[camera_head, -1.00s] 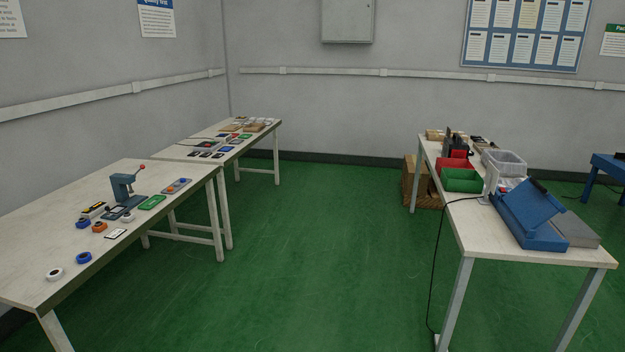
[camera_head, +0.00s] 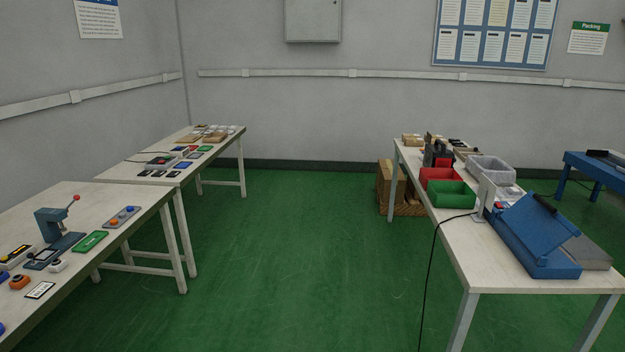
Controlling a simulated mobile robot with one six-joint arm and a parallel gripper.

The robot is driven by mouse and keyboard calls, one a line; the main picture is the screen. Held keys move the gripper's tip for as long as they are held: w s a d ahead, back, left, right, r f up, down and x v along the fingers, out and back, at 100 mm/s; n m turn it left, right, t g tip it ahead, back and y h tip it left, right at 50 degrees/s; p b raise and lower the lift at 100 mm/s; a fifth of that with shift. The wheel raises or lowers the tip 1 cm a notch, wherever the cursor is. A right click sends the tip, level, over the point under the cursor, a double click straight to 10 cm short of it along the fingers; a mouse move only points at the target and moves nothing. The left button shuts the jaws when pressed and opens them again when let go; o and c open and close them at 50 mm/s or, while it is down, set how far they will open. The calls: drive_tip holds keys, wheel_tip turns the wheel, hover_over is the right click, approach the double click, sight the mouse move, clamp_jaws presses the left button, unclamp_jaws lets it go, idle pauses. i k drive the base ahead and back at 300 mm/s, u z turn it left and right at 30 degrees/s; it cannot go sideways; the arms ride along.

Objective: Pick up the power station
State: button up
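My gripper is not in view. I cannot tell for sure which object is the power station. A dark box with red parts (camera_head: 438,152) stands upright toward the far end of the right table (camera_head: 480,265), behind the red bin (camera_head: 437,175). It is small in view and partly hidden by things around it. Nothing of mine touches it.
Left tables (camera_head: 130,205) carry a small press (camera_head: 56,228) and parts. Green floor (camera_head: 290,250) between is clear.

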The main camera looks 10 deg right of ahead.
sight(436, 155)
drive_tip(key=z, duration=0.35)
drive_tip(key=i, duration=3.8)
drive_tip(key=u, duration=0.05)
